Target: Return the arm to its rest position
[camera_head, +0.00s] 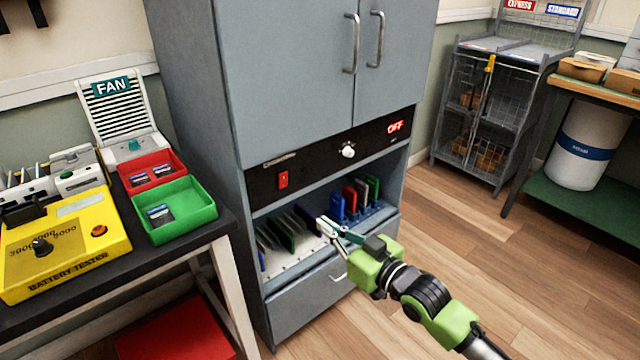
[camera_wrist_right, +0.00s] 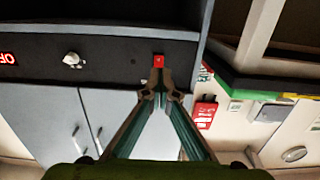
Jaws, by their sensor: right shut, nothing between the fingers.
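My right gripper (camera_head: 330,228) is in front of the grey cabinet (camera_head: 280,90), at its open lower shelf. Its fingers are shut and empty. In the right wrist view the gripper's fingertips (camera_wrist_right: 160,92) meet, just below the red switch (camera_wrist_right: 158,62) in the picture. That view appears upside down. My left gripper is not in view.
The shelf (camera_head: 300,262) holds several upright coloured boards. A table at the left carries a yellow tester (camera_head: 75,265), a green tray (camera_head: 190,225), a red tray (camera_head: 150,158) and a fan (camera_head: 115,105). A wire rack (camera_head: 460,110) stands behind at right. Open floor (camera_head: 500,260) lies right of the cabinet.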

